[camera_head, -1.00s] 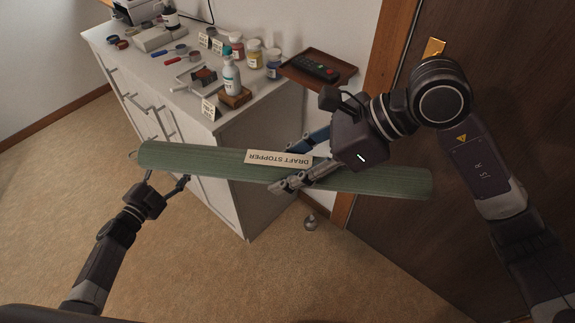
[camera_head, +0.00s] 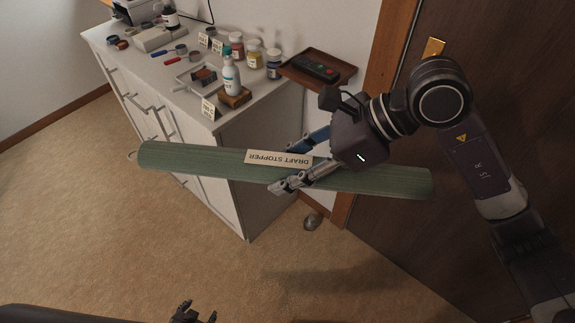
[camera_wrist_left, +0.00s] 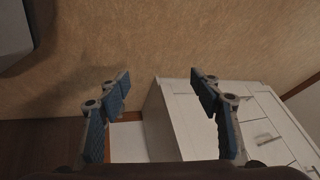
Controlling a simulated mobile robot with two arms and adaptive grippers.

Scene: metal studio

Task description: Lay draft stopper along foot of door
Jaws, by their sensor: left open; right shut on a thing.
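The draft stopper (camera_head: 200,159) is a long green roll with a "DRAFT STOPPER" label. It hangs in the air, roughly level, in front of the white cabinet and the door. My right gripper (camera_head: 292,160) is shut around it near the label, right of its middle. The brown door (camera_head: 400,215) stands at the right, and its foot is partly visible behind my right arm. My left gripper (camera_head: 190,315) is low at the bottom edge of the head view, apart from the stopper. In the left wrist view its fingers (camera_wrist_left: 160,105) are spread wide with nothing between them.
A white cabinet (camera_head: 262,185) with bottles, jars and small items on top stands left of the door. A brown tray (camera_head: 340,77) with a remote sits at its right. A small metal door stop (camera_head: 311,223) is on the floor. The carpet (camera_head: 150,255) at the front left is clear.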

